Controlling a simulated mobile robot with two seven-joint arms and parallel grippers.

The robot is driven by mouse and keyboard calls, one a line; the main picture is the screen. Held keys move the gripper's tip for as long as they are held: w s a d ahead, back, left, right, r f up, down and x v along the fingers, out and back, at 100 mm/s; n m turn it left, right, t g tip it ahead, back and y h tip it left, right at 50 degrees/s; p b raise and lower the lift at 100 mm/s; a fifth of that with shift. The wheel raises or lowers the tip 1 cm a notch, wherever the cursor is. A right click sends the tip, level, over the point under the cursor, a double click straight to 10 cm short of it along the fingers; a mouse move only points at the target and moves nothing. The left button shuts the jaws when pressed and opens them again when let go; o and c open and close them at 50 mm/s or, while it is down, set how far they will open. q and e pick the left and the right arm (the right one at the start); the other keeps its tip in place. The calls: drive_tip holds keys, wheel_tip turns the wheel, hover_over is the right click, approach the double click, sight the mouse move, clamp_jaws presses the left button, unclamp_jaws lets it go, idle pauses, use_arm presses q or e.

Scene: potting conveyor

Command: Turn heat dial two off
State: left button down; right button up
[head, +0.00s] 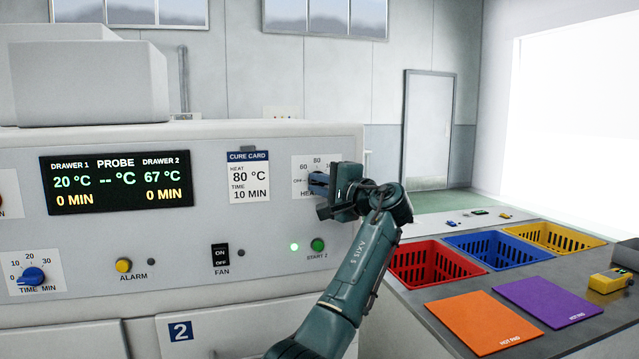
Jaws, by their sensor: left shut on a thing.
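The heat dial two plate (300,163) is on the right of the white oven's front panel, with 60 and 80 showing and an off mark at its left. The blue dial (318,179) is mostly hidden behind my left gripper (322,192), which is shut on it. I cannot tell which mark the dial points to. The display (116,182) reads 67 °C and 0 MIN for drawer 2, and 20 °C and 0 MIN for drawer 1. My right gripper is not in view.
A cure card (248,178) reads 80 °C, 10 MIN. Below are a green button (317,245) with a lit green lamp (294,247), the fan switch (221,256) and a time dial (32,276). Crates, such as a red one (432,264), and hot pads stand right of my arm.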

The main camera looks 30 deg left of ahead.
use_arm(q)
drive_tip(key=shift+n, duration=0.4)
drive_tip(key=c, duration=1.4)
unclamp_jaws()
drive_tip(key=shift+c, duration=0.2)
drive_tip(key=shift+d, duration=0.1)
drive_tip(key=b+v, duration=0.2)
drive_tip(key=v, duration=1.1)
drive_tip(key=shift+r, duration=0.2)
